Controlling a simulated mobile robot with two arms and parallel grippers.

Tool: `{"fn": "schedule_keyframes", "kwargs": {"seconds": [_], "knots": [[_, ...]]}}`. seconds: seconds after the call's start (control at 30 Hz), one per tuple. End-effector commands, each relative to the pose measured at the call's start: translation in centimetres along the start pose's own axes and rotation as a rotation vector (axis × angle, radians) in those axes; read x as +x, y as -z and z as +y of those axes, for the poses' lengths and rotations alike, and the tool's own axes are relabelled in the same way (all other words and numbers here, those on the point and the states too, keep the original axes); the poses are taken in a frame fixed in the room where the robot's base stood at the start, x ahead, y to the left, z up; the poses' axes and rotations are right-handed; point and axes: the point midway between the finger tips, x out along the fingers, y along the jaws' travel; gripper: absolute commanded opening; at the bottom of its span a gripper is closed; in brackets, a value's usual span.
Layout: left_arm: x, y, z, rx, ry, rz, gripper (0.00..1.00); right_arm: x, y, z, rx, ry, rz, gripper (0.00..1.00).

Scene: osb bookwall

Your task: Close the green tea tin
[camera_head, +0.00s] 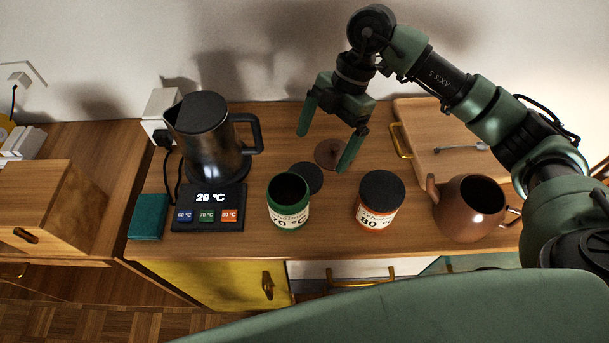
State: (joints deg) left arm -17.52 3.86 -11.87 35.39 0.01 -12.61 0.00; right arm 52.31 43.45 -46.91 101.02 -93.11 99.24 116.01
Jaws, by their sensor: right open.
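The green tea tin (289,208) stands upright on the wooden cabinet top, its mouth open and dark inside. Its label reads 70 °C. A dark round lid (307,178) lies flat on the wood just behind and to the right of the tin. My right gripper (324,150) is open and empty. It hangs above the cabinet top, behind and to the right of the tin and the lid, its two green fingers spread wide. My left gripper is not in view.
A second tin (378,205), with a dark lid on and an 80 °C label, stands right of the green tin. A brown teapot (470,208) is farther right, before a wooden tray (424,112). A kettle (207,140) with a temperature panel (210,222) stands left. A brown disc (328,154) lies behind.

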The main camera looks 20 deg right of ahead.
Motion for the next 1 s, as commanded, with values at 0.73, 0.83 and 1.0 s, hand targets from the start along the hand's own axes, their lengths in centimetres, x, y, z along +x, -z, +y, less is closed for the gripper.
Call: {"fn": "schedule_keyframes", "kwargs": {"seconds": [0.73, 0.83, 1.0], "knots": [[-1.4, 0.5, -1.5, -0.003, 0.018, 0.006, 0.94, 4.8, 0.2, 0.3, 0.0, 0.004, 0.003, 0.98], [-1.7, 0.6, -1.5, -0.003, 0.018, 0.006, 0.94, 6.4, 0.1, 0.5, 0.001, 0.004, 0.002, 0.98], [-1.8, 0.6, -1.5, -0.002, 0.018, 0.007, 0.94, 7.7, 0.1, 0.5, 0.0, 0.0, 0.001, 0.98]]}}
